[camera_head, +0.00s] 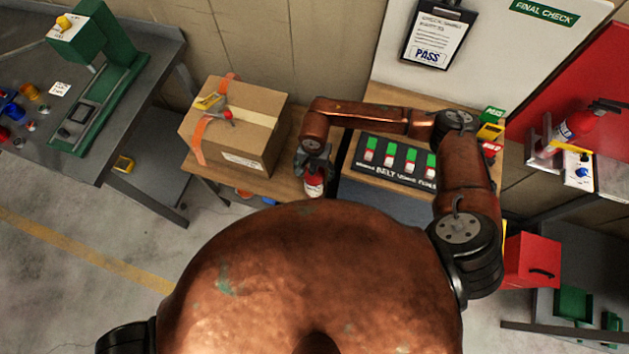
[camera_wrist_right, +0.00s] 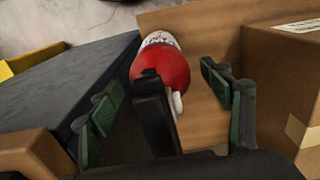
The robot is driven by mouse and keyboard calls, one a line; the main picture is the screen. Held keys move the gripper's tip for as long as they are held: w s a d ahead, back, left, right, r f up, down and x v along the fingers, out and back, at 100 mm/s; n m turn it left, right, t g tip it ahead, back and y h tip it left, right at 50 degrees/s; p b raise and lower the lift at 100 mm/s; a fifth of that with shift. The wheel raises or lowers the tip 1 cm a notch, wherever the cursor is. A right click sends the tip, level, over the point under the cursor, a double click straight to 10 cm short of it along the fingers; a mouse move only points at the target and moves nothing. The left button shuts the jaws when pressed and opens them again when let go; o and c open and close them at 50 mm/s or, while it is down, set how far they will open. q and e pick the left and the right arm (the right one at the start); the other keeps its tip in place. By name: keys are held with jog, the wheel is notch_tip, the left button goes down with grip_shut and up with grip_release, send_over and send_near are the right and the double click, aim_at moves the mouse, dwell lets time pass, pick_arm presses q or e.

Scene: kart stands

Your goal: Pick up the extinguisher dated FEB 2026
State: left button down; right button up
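A red fire extinguisher (camera_head: 314,186) with a white label stands at the front edge of the wooden bench, beside the cardboard box. My right gripper (camera_head: 315,160) is directly over its top. In the right wrist view the extinguisher (camera_wrist_right: 163,68) shows its red body, a black top part and a white label. My right gripper (camera_wrist_right: 160,90) has its fingers spread on either side of it, with gaps visible. No date is readable on it. Another red extinguisher (camera_head: 582,124) sits at the right by the red panel; its date is not readable either. My left gripper is out of view.
A cardboard box (camera_head: 238,122) with orange straps stands left of my right gripper. A black board with green and red switches (camera_head: 397,162) lies to its right. A clipboard marked PASS (camera_head: 436,35) hangs behind. A grey workbench (camera_head: 120,120) is at the left.

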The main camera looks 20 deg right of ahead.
grip_shut()
jog(key=shift+r, duration=0.1)
dwell(0.7)
